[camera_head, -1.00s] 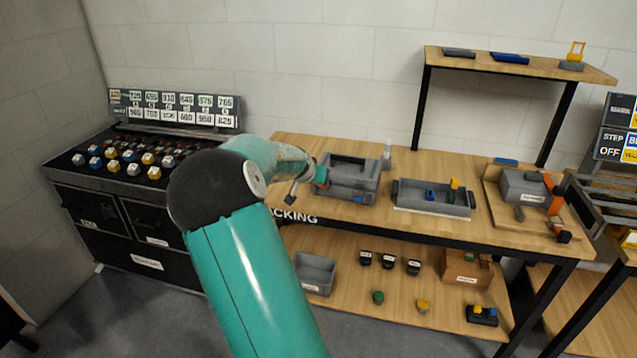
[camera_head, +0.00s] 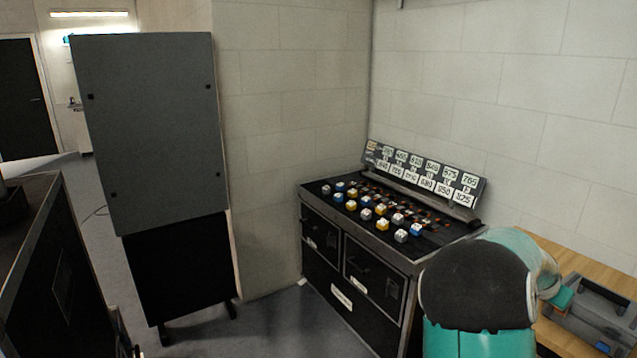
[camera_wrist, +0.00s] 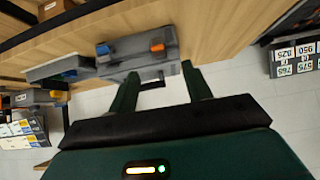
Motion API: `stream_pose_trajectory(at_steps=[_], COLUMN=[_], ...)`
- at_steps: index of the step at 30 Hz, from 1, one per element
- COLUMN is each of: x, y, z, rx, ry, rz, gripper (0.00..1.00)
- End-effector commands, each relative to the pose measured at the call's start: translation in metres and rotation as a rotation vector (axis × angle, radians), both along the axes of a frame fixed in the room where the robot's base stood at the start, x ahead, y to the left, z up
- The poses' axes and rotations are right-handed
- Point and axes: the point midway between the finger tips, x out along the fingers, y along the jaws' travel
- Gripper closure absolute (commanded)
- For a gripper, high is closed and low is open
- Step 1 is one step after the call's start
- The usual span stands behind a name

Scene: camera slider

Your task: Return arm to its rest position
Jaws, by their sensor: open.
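My gripper (camera_wrist: 160,70) is open in the wrist view, its two dark green fingers spread apart with nothing held between them. A grey case (camera_wrist: 138,52) with a blue and an orange part and a dark handle lies just past the fingertips. I cannot tell whether a finger touches it. In the head view my teal arm rises at the lower right, bent towards the grey case (camera_head: 592,318) on the wooden bench. The gripper's fingers are not clearly seen there.
A black cabinet with several coloured knobs (camera_head: 372,212) and a number board (camera_head: 425,175) stands left of my arm. A tall grey panel (camera_head: 150,130) stands further left, with a dark piece of furniture (camera_head: 50,270) near the left edge. Floor shows between them.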

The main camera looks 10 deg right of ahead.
Motion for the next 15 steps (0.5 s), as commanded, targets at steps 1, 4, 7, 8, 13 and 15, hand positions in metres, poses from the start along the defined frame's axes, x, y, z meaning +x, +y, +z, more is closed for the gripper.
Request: stream_pose_trajectory(at_steps=[1, 4, 7, 8, 13, 15], x=[0.001, 0.002, 0.003, 0.003, -0.006, -0.014], y=[0.013, 0.051, 0.1, 0.115, 0.202, 0.238], z=[0.002, 0.007, 0.014, 0.017, 0.038, 0.048], rx=[0.029, 0.105, 0.187, 0.209, 0.307, 0.333], ry=[-0.008, -0.016, -0.019, -0.017, -0.004, 0.006], rz=[0.017, 0.075, 0.162, 0.191, 0.372, 0.454], gripper=[0.51, 0.51, 0.51, 0.51, 0.51, 0.51])
